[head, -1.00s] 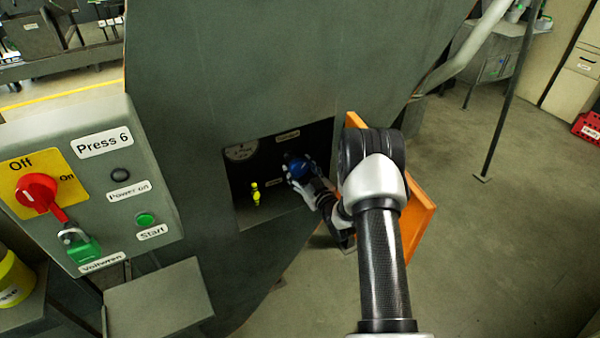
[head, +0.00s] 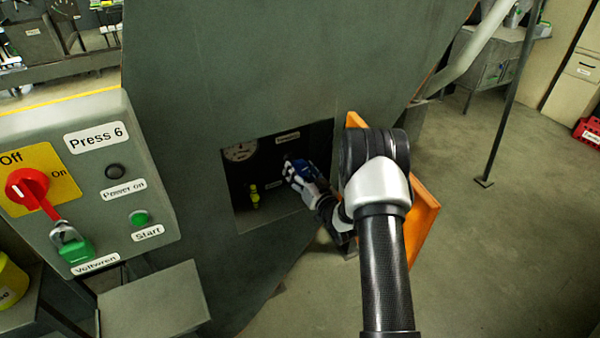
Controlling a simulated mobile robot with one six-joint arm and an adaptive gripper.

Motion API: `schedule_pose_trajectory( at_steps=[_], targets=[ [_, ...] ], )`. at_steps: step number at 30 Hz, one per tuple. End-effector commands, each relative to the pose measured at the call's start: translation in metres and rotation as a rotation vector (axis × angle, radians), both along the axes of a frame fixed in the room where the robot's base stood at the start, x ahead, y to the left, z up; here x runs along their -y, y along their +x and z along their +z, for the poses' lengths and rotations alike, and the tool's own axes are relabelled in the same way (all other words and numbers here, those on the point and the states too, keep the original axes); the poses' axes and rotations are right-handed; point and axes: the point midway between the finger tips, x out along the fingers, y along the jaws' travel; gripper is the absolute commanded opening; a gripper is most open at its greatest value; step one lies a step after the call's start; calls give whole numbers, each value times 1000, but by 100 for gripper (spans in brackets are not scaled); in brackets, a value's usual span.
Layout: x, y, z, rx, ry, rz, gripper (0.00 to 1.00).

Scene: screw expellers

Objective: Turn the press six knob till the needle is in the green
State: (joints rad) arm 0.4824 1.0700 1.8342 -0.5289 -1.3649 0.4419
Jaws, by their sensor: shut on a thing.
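The Press 6 machine has a dark recess (head: 240,209) in its green-grey side, with an orange door (head: 424,215) open to the right. A small round gauge (head: 240,152) sits at the recess's upper left; its needle and any green zone are too small to read. A blue knob (head: 302,167) sits in the recess to the right of the gauge. My gripper (head: 297,176) is shut on the knob and partly covers it.
A yellow valve or fitting (head: 254,195) stands in the recess, left of my gripper. The control box (head: 98,178) labelled Press 6 is at the left, with a red switch (head: 28,188) and a green padlock (head: 75,247). Open floor (head: 520,250) lies at the right.

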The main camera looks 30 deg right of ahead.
Motion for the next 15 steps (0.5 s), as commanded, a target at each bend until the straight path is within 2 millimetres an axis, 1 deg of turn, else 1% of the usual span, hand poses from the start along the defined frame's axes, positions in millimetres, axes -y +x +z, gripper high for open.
schedule_pose_trajectory(
  at_steps=[9, 10, 15],
  targets=[
    [0, 0, 0, -1, 0, 0, 32],
    [0, 0, 0, -1, 0, 0, 58],
    [0, 0, 0, -1, 0, 0, 70]
  ],
)
